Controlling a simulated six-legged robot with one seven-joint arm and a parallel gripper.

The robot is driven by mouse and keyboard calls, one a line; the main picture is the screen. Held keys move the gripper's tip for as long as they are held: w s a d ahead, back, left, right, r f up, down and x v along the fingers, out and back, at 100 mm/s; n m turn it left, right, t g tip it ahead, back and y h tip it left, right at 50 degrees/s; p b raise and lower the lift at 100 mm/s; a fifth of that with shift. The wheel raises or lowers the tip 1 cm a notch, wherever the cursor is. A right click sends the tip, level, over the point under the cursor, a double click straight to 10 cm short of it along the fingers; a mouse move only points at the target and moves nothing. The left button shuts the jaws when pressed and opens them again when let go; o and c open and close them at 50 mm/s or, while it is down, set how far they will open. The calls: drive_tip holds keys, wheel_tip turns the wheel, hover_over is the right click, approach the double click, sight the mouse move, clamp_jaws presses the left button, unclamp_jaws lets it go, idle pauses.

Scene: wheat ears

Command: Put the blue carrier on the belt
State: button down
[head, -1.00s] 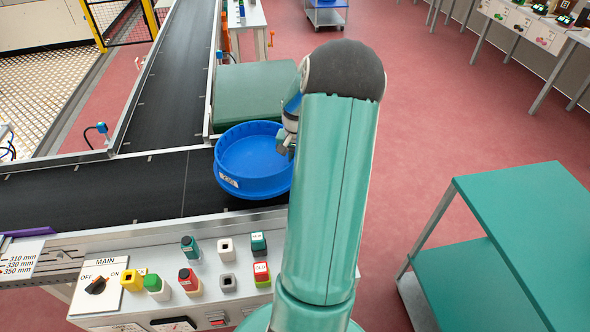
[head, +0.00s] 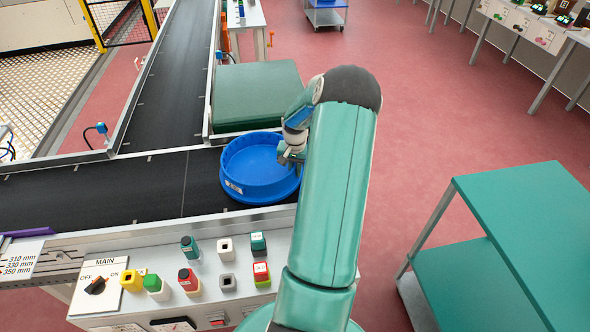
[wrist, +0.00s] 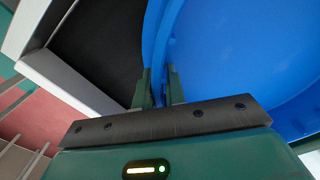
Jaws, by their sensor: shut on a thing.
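The blue carrier (head: 258,165), a round shallow tub with a white label on its front, is over the near black belt (head: 120,188) at its right end. In the head view I cannot tell whether its base rests on the belt or hangs just above it. My gripper (head: 291,154) is at the carrier's right rim, partly hidden behind my arm. In the wrist view my gripper (wrist: 159,88) has its two fingers on either side of the blue wall of the carrier (wrist: 235,50), shut on it. The carrier's right side is partly hidden in the head view.
A control panel (head: 200,280) with knobs and buttons lies along the belt's near side. A green block-like surface (head: 255,95) stands behind the carrier. A second belt (head: 178,75) runs away to the back. A green table (head: 530,230) stands at right, with open red floor between.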

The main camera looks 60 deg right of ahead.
drive_tip(key=shift+f, duration=0.1)
drive_tip(key=c, duration=1.5)
unclamp_jaws()
drive_tip(key=shift+o, duration=0.2)
